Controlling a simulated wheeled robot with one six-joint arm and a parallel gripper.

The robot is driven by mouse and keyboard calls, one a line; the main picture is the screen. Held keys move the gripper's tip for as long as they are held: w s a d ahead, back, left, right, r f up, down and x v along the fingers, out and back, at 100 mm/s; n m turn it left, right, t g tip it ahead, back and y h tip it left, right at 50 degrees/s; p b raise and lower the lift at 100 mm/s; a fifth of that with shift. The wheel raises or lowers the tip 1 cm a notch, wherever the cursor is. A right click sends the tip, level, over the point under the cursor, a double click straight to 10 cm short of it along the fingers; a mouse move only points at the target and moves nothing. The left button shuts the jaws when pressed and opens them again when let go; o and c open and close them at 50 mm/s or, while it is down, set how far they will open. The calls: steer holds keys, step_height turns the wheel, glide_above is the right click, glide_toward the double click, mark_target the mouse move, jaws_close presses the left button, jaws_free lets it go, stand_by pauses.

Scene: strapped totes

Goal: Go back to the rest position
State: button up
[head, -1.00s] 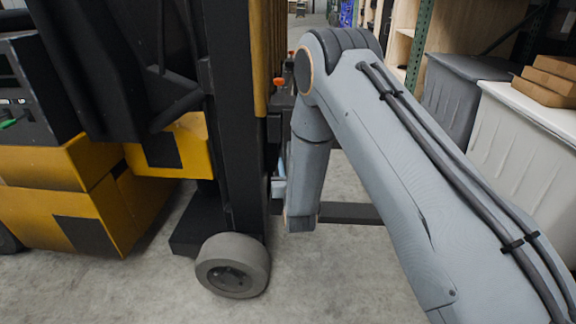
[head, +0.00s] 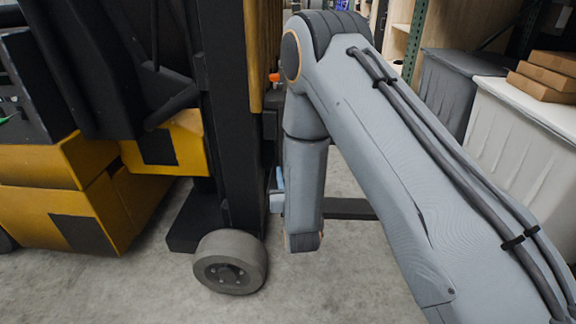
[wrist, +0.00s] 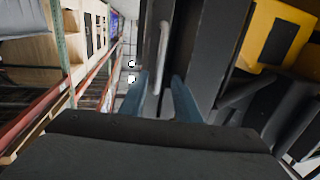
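My gripper shows in the wrist view (wrist: 163,98) as two blue-grey fingers set apart with a gap between them. I see nothing held between them. Past the fingers stands the dark mast of a yellow forklift. In the head view my grey arm reaches forward and bends down beside the forklift (head: 75,168). A small light-blue part of the gripper shows at the mast's right edge; the rest is hidden behind my arm and the mast. I cannot tell whether the gripper touches the mast.
The forklift's grey wheel (head: 231,262) stands on the concrete floor just left of my arm. A grey tote (head: 450,88) and a white tote (head: 520,140) with cardboard boxes (head: 550,75) on top stand at the right. Wooden shelving (head: 399,42) is behind. Some floor in front is bare.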

steer(key=s+d+r+m+g+h+p, duration=0.1)
steer(key=s+d+r+g+p, duration=0.15)
steer(key=d+r+g, duration=0.2)
steer(key=s+d+r+g+h+p, duration=0.1)
steer(key=s+d+r+g+p, duration=0.1)
steer(key=s+d+r+g, duration=0.3)
steer(key=s+d+r+g+p, duration=0.1)
steer(key=s+d, duration=0.3)
steer(key=s, duration=0.5)
steer(key=s+d+r+g+p, duration=0.1)
steer(key=s+d+r+g, duration=0.3)
steer(key=s, duration=0.6)
steer(key=s+d+r+g+p, duration=0.2)
steer(key=s+d+r+g, duration=0.1)
steer(key=s, duration=0.6)
steer(key=shift+s+d+m+h, duration=0.25)
steer(key=shift+d+m+h, duration=0.15)
steer(key=shift+d, duration=0.15)
